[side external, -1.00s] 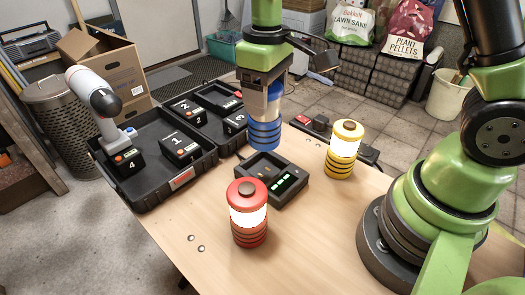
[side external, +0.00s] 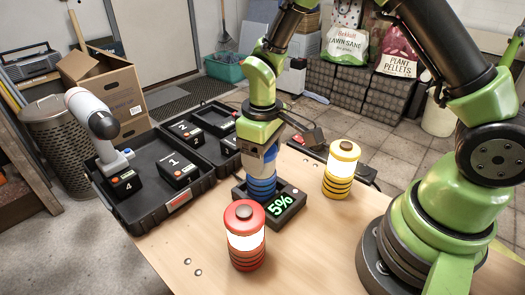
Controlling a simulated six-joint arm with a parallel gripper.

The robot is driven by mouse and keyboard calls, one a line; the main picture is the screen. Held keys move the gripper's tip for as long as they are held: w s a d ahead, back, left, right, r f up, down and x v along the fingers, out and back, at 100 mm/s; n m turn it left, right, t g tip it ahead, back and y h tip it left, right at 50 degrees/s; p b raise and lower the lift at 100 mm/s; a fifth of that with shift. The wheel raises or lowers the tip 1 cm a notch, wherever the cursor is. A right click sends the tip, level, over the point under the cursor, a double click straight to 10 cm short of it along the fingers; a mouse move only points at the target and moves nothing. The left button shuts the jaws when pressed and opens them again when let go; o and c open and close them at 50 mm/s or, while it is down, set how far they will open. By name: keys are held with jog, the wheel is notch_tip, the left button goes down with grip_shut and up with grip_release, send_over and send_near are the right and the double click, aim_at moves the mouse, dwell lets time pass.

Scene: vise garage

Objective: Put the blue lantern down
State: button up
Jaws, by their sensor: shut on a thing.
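My gripper (side external: 262,155) points down, shut on the blue lantern. The blue lantern (side external: 261,188) is upright, its banded blue lower part showing below my fingers, its upper part covered by them. It is at the left part of the black charger (side external: 287,219), whose display reads 5% in green. The red lantern in front hides part of the charger's near side, and I cannot tell whether the blue lantern's base rests fully in it.
A lit red lantern (side external: 244,256) stands close in front of the charger. A lit yellow lantern (side external: 338,185) stands to the right. A black case (side external: 150,205) with numbered battery blocks and a drill lies left. The front table (side external: 310,265) is clear.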

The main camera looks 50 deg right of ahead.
jog(key=o, duration=1.4)
notch_tip(320, 180, up, 11)
jog(key=shift+r, duration=0.1)
jog(key=s+r+m+t+y, duration=0.1)
jog(key=s+r+m+t, duration=0.2)
jog(key=s+r, duration=0.2)
jog(key=s+d+r+m+t+y, duration=0.1)
jog(key=s+r+m+t, duration=0.2)
jog(key=s, duration=0.8)
jog(key=shift+r+m+t, duration=0.4)
jog(key=shift+r+t, duration=0.2)
jog(key=shift+r, duration=0.55)
